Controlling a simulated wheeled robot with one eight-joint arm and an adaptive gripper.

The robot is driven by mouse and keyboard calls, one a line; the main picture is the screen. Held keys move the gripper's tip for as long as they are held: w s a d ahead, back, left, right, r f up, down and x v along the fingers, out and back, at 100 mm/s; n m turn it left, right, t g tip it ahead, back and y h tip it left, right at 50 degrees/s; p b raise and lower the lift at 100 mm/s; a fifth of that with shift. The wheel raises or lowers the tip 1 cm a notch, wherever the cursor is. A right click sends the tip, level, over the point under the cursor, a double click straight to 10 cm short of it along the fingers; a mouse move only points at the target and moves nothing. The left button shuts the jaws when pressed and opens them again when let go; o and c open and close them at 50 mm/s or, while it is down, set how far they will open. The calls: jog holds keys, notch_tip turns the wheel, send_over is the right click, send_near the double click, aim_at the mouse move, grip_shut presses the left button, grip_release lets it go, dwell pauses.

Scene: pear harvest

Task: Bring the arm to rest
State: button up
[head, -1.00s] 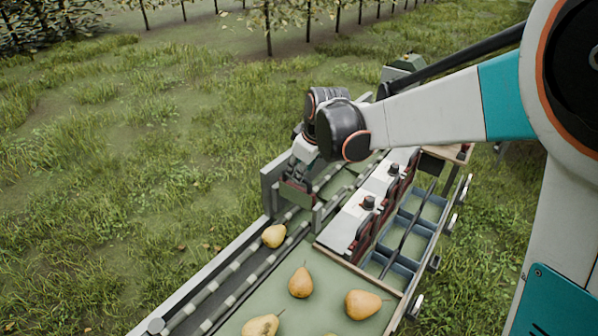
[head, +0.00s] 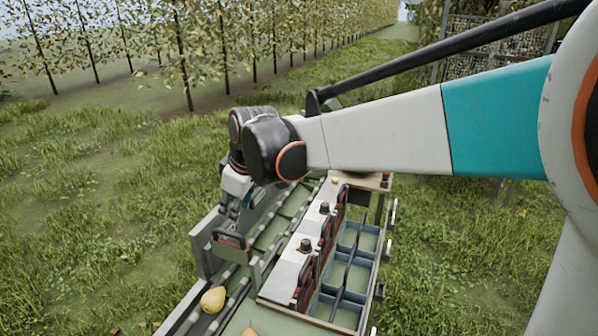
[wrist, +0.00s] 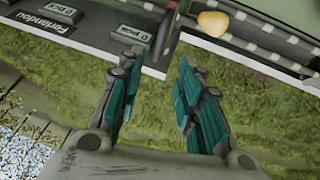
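My gripper (head: 233,212) hangs at the end of my bent arm, above the conveyor's left side. Its teal fingers stand apart in the wrist view (wrist: 158,60), with nothing held between them. A red-edged gate (head: 230,245) stands across the conveyor just below the fingers. In the wrist view, a red and grey part lies beyond the fingertips, and I cannot tell how close it is.
A pear (head: 213,299) lies on the conveyor (head: 237,290) in front of the gate; a pear also shows in the wrist view (wrist: 212,23). Blue crates (head: 340,280) line the right side. Grass surrounds the machine, with tree rows behind.

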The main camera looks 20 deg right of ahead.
jog(key=s+d+f+m+t+b, duration=0.1)
jog(key=s+d+f+m, duration=0.1)
jog(key=s+d, duration=0.3)
jog(key=s+d+f+m+t+h+b, duration=0.1)
jog(key=s+d+m, duration=0.4)
jog(key=s, duration=0.6)
jog(key=s+d+f+m+h+b, duration=0.1)
jog(key=s+d+f+m+b, duration=0.2)
jog(key=s+d, duration=0.3)
jog(key=s+f, duration=0.1)
jog(key=s, duration=0.2)
jog(key=shift+d+m+t, duration=0.2)
jog(key=shift+m+t, duration=0.2)
